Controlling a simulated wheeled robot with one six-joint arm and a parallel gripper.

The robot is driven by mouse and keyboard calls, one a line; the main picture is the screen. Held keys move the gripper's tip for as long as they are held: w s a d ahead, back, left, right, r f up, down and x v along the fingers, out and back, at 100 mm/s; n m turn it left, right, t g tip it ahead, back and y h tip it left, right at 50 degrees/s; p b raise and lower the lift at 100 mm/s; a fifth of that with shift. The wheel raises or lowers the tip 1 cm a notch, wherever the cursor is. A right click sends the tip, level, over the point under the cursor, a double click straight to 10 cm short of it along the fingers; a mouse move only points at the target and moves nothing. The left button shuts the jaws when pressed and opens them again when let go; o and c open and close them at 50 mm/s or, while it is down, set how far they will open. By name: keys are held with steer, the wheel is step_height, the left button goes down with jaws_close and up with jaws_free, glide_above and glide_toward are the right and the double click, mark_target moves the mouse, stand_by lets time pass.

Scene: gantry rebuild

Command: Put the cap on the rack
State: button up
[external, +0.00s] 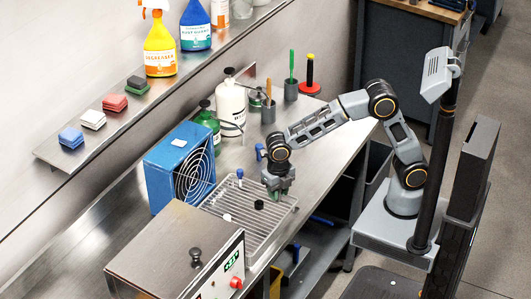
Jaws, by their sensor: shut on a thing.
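The rack (226,206) is a flat wire grid on the steel bench, beside the blue fan and behind the grey box. My gripper (278,191) points down over the rack's upper right part. It is shut on a small greenish piece, which looks like the cap; the fingers hide most of it, and I cannot tell whether it touches the rack. A small black round piece (258,205) and a small white piece (227,217) are on the rack, with a blue-topped piece (240,174) at its far edge.
A blue fan (165,168) stands left of the rack. A grey box with a display (175,245) stands in front. A white jug (231,104), a green bottle (209,121) and tool holders (268,112) stand farther back. A wall shelf (112,118) holds sponges and spray bottles.

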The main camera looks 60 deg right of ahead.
steer(key=shift+f, duration=0.2)
steer(key=shift+f, duration=0.1)
steer(key=shift+f, duration=0.1)
steer(key=o, duration=0.9)
